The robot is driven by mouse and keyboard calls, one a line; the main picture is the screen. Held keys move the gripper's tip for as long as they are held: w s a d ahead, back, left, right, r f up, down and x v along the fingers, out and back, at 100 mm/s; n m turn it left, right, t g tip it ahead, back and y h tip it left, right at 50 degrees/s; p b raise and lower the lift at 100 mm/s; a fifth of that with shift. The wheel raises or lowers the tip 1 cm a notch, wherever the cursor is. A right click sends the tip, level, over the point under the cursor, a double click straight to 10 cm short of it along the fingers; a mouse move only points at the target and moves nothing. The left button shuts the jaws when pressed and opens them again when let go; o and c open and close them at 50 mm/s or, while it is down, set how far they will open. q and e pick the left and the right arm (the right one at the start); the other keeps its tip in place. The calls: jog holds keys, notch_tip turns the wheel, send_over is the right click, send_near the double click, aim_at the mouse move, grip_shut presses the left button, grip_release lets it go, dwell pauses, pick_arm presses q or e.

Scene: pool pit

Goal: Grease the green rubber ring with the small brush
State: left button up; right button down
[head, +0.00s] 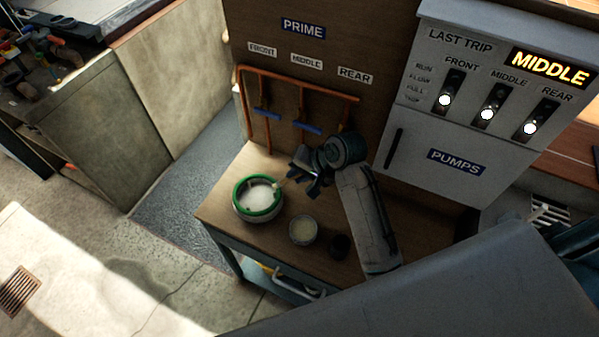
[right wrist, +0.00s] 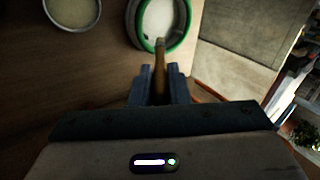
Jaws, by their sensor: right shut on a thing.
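The green rubber ring (head: 236,199) sits around the top of a round pot with whitish contents on the wooden bench. It also shows in the right wrist view (right wrist: 186,25). My right gripper (head: 297,178) is shut on the small brush, whose brown handle (right wrist: 160,58) stands out between the fingers. The brush's far end is at the ring's edge; I cannot tell whether it touches. A round tub with pale contents (head: 302,230) stands in front of the arm, perhaps the grease; it also shows in the right wrist view (right wrist: 72,12). My left gripper is not in view.
Behind the bench, copper pipes with blue handles (head: 307,128) run on a board under "PRIME". A grey pump panel (head: 470,110) reads "MIDDLE". Open floor lies left of the bench.

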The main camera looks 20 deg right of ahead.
jog(key=shift+a, duration=0.1)
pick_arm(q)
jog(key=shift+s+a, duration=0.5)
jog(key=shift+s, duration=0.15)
pick_arm(e)
jog(key=f, duration=0.2)
jog(key=s+f, duration=0.1)
jog(key=f, duration=0.1)
jog(key=shift+a+f, duration=0.2)
jog(key=shift+f, duration=0.5)
dwell(0.6)
